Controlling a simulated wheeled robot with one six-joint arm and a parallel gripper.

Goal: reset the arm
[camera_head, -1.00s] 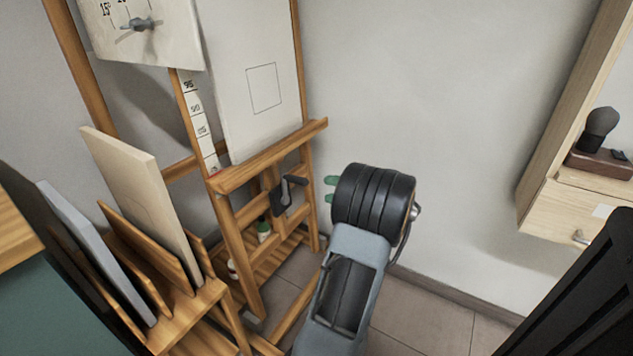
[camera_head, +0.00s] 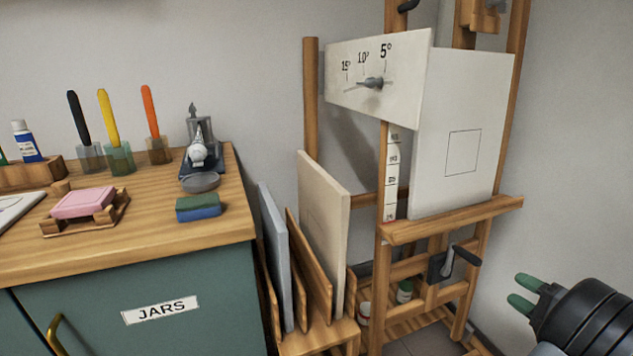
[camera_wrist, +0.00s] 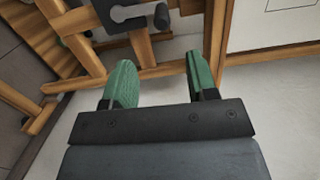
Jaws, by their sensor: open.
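My gripper (camera_head: 522,292) is at the lower right of the head view, with two green fingers pointing left toward the easel. The fingers are apart with nothing between them. In the wrist view my gripper (camera_wrist: 160,82) also shows open and empty, with the easel's wooden frame beyond the fingertips. The wooden easel (camera_head: 452,218) stands left of my gripper, with a dark crank (camera_head: 452,262) on its front. The crank also shows at the top of the wrist view (camera_wrist: 128,14). The rest of my arm is cut off at the picture's edge.
A green cabinet (camera_head: 190,270) labelled JARS stands at left, its wooden top (camera_head: 140,235) holding pens in jars, a pink block (camera_head: 83,203) and a blue-green sponge (camera_head: 198,207). A rack with panels (camera_head: 325,215) stands between cabinet and easel. White wall is at right.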

